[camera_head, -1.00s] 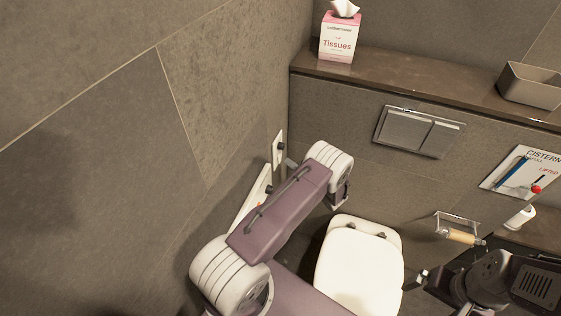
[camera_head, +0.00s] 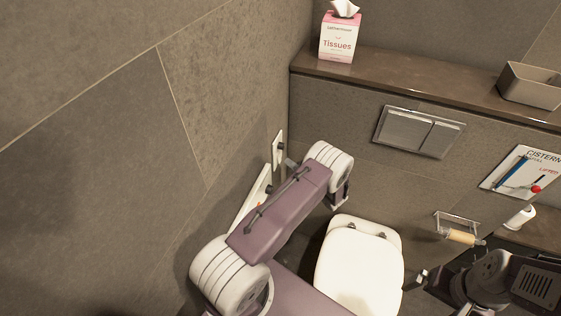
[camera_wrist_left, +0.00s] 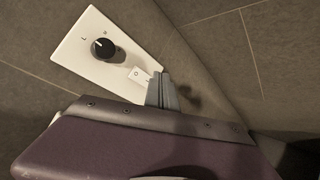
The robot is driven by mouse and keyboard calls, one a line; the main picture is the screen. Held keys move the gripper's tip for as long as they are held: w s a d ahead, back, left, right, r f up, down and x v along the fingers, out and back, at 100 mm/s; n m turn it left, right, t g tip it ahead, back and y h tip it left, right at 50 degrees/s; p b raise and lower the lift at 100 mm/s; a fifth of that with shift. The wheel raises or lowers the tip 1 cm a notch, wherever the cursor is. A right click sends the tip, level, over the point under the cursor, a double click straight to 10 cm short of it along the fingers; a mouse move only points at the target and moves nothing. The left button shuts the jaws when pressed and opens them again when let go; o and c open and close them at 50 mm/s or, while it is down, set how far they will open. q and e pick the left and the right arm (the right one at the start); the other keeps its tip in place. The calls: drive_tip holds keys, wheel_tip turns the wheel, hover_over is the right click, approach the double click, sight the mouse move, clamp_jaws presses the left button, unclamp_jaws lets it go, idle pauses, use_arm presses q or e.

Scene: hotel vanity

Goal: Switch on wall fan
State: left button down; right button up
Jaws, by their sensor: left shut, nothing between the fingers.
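In the left wrist view a white wall plate (camera_wrist_left: 75,55) carries a round black knob (camera_wrist_left: 103,48) with small marks beside it. A small white rocker switch (camera_wrist_left: 138,75) sits at the plate's lower right end. My left gripper (camera_wrist_left: 161,88) is shut and empty, its tips right beside this switch; I cannot tell if they touch it. In the head view, a narrow white plate (camera_head: 278,150) and a longer white panel (camera_head: 247,200) are on the left wall, partly hidden by my left arm. My right gripper (camera_head: 422,279) is at the lower right, its jaws unclear.
A toilet with a white lid (camera_head: 358,268) stands below. A tissue box (camera_head: 338,38) and a grey tray (camera_head: 530,86) are on the ledge (camera_head: 420,82). A flush plate (camera_head: 418,131), a sign (camera_head: 525,172) and a paper holder (camera_head: 458,228) are on the back wall.

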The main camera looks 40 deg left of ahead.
use_arm(q)
drive_tip(key=shift+s+a, duration=0.1)
drive_tip(key=shift+a, duration=0.3)
drive_tip(key=shift+s+a, duration=0.1)
drive_tip(key=shift+a, duration=0.2)
idle(0.7)
drive_tip(key=shift+w+d, duration=0.2)
drive_tip(key=shift+d, duration=0.55)
drive_tip(key=d, duration=0.1)
drive_tip(key=d+b, duration=0.1)
drive_tip(key=d, duration=0.1)
drive_tip(key=w+d, duration=0.1)
drive_tip(key=shift+d+r+b, duration=0.3)
drive_tip(key=shift+d+r, duration=0.05)
drive_tip(key=shift+d, duration=0.05)
drive_tip(key=shift+a, duration=0.1)
